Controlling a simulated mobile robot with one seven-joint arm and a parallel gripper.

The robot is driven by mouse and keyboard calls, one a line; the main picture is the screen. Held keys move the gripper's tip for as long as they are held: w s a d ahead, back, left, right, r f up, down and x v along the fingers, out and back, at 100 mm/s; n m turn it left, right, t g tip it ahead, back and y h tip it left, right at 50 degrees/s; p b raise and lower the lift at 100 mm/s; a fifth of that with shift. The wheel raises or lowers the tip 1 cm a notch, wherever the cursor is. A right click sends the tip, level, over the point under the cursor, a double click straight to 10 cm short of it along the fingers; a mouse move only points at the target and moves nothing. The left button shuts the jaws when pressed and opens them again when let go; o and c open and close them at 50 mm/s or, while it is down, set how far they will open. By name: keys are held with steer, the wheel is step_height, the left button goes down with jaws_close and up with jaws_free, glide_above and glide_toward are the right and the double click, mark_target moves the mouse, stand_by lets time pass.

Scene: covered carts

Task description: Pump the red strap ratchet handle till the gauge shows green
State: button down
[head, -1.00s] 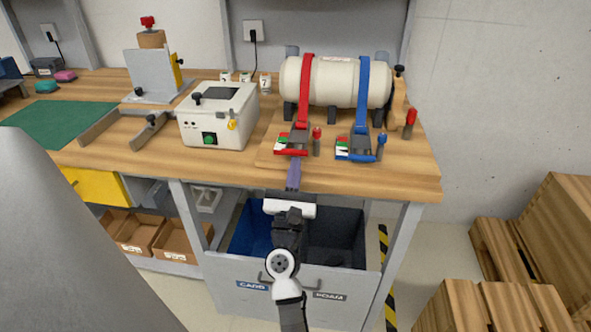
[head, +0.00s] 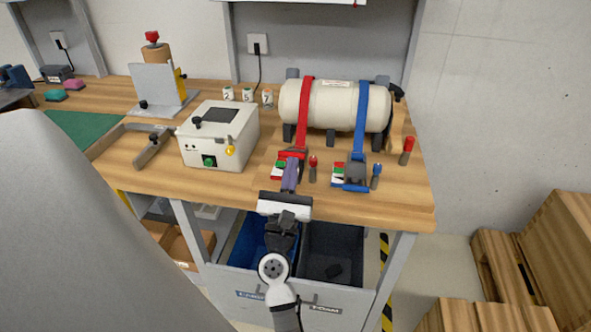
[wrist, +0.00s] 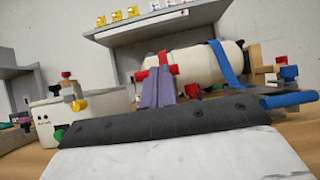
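The red strap (head: 305,115) runs over a cream tank (head: 333,105) down to its red ratchet (head: 289,154) near the bench front. A small gauge with green, white and red (head: 279,168) sits at the ratchet's left; its reading is too small to tell. My gripper (head: 290,172) reaches over the ratchet from the front. Its purple fingers (wrist: 158,88) are close together in the wrist view, with no clear gap. Red handle parts (wrist: 173,69) show at both sides of the fingertips. Whether they touch is hidden, and nothing is visibly held.
A blue strap (head: 360,115) with its ratchet (head: 350,177) lies to the right. Red-topped (head: 313,168) and blue-topped (head: 375,175) levers stand beside the ratchets. A white box (head: 219,135) stands left. Bins (head: 333,250) sit below the bench edge.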

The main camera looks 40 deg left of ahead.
mark_target(293, 154)
steer(key=shift+w+a+r+p, duration=0.3)
steer(key=shift+w+r+p, duration=0.25)
steer(key=shift+r, duration=0.4)
steer(key=shift+w+a+r+p, duration=0.35)
steer(key=shift+r+p, duration=0.35)
steer(key=shift+r, duration=0.25)
steer(key=shift+w+a+r+p, duration=0.3)
steer(key=shift+w+r+p, duration=0.25)
steer(key=shift+r, duration=0.4)
steer(key=shift+s, duration=0.2)
